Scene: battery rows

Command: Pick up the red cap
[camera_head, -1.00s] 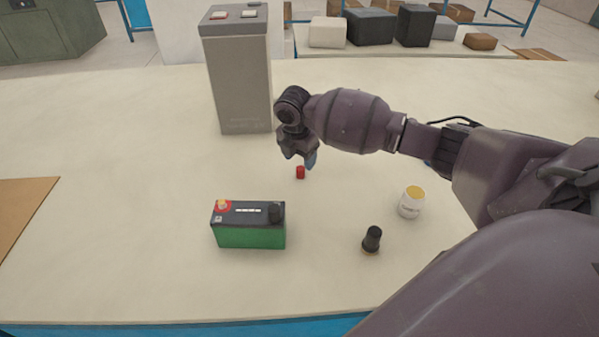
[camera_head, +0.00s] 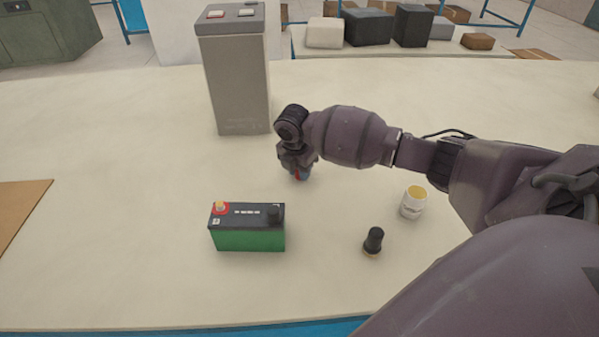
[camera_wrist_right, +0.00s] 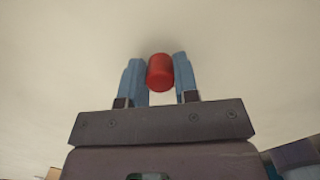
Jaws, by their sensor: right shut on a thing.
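The red cap (camera_wrist_right: 160,73) is a small red cylinder between the two blue fingers of my right gripper (camera_wrist_right: 159,78) in the right wrist view. In the head view the right gripper (camera_head: 300,174) points down at the table behind the green battery, shut on the cap. Only a thin strip of the red cap (camera_head: 297,175) shows there, the rest hidden by the fingers. Whether the cap touches the table is hard to tell. My left gripper is in neither view.
A green battery (camera_head: 248,238) with a black top stands in front of the gripper. A black cap (camera_head: 373,241) and a white jar with a yellow top (camera_head: 413,203) stand to the right. A tall grey battery (camera_head: 238,85) stands behind.

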